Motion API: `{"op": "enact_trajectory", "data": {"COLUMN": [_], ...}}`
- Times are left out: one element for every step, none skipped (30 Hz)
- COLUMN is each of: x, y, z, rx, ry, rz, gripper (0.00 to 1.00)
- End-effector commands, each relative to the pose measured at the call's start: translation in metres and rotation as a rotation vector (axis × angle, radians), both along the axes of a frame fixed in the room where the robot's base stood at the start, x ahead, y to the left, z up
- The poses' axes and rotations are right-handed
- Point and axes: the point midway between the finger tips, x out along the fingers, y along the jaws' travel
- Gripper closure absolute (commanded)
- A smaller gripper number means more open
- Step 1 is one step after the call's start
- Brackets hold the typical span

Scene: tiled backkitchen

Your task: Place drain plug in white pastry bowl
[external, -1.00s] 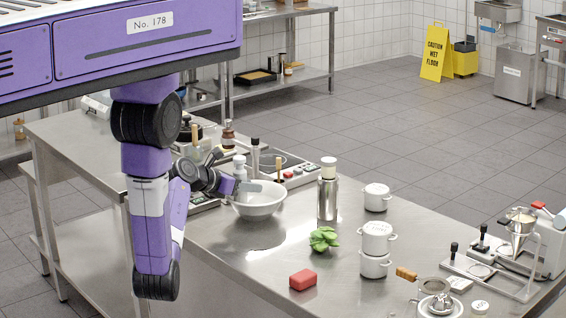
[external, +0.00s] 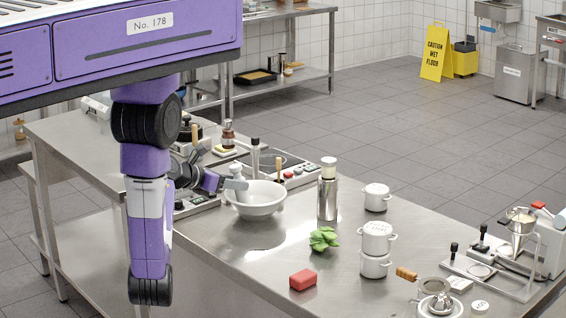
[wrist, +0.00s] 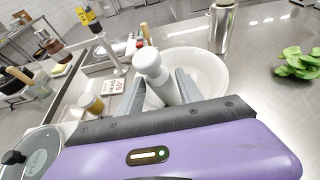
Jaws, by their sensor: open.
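The white pastry bowl (external: 262,207) stands upright on the steel counter; it also shows in the wrist view (wrist: 212,72), and the part of its inside that I see is empty. My gripper (external: 240,184) is open at the bowl's left rim. In the wrist view its two grey fingers (wrist: 158,92) are spread, with a white mill-shaped object (wrist: 151,68) showing between them. That object (external: 237,170) stands behind the bowl in the external view; I cannot tell whether the fingers touch it. I cannot identify a drain plug with certainty in either view.
A steel bottle (external: 327,198), green leaves (external: 323,239), a red block (external: 303,280) and stacked white pots (external: 376,250) stand right of the bowl. A strainer (external: 432,287) and a small white disc (external: 480,307) are near the front right.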

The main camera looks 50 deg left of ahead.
Motion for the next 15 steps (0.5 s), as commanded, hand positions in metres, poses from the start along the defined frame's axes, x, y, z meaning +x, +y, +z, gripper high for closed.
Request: {"op": "enact_trajectory", "data": {"x": [-0.011, -0.016, -0.023, -0.028, -0.033, -0.039, -0.043, -0.046, -0.05, -0.052, -0.054, -0.057, -0.058, -0.059, -0.059], "y": [0.0, 0.001, 0.001, 0.0, 0.0, 0.001, 0.001, 0.0, 0.0, 0.0, 0.0, 0.0, 0.0, 0.0, 0.0], "z": [0.004, 0.006, 0.009, 0.011, 0.013, 0.016, 0.017, 0.019, 0.021, 0.022, 0.022, 0.023, 0.024, 0.024, 0.024], "rx": [0.002, 0.001, 0.002, 0.001, 0.002, 0.001, 0.001, 0.001, 0.001, 0.002, 0.002, 0.001, 0.001, 0.001, 0.001], "ry": [0.001, 0.001, 0.0, 0.001, 0.001, 0.001, 0.001, 0.0, 0.0, 0.0, 0.0, 0.001, 0.001, 0.001, 0.0], "rz": [0.003, 0.003, 0.004, 0.003, 0.001, 0.003, 0.003, 0.001, 0.001, 0.001, 0.001, 0.001, 0.0, 0.0, 0.0], "gripper": [0.57, 0.57, 0.57, 0.57, 0.57, 0.57, 0.57, 0.57, 0.57, 0.57, 0.57, 0.57, 0.57, 0.57, 0.57]}}
